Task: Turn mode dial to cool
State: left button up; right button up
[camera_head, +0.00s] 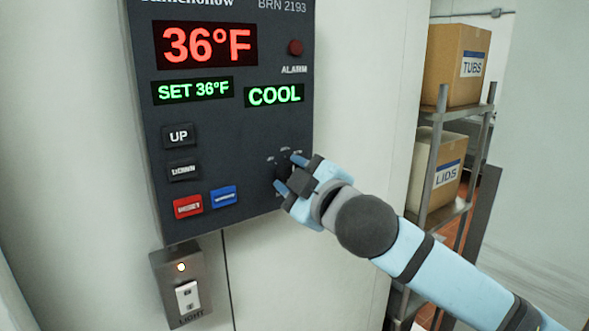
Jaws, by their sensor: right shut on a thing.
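A dark control panel (215,110) on the wall has a green display (275,95) that reads COOL. The mode dial (281,172) is at the panel's lower right, mostly hidden by my right gripper, with small labels around it. My right gripper (288,173) is at the panel face, its blue fingers on either side of the dial and shut on it. The dial's pointer cannot be made out. My left gripper is not in view.
Beside the dial are the UP button (179,136), a DOWN button (182,170), a red button (188,206) and a blue button (224,196). A light switch (187,296) is below. A shelf rack (439,125) with boxes stands at right.

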jog(key=shift+n, duration=0.5)
jog(key=o, duration=0.9)
jog(key=shift+s, duration=0.15)
jog(key=b+v, duration=0.1)
jog(key=v, duration=1.2)
jog(key=shift+s+d+b, duration=0.2)
jog(key=shift+d+b, duration=0.05)
jog(key=shift+b, duration=0.1)
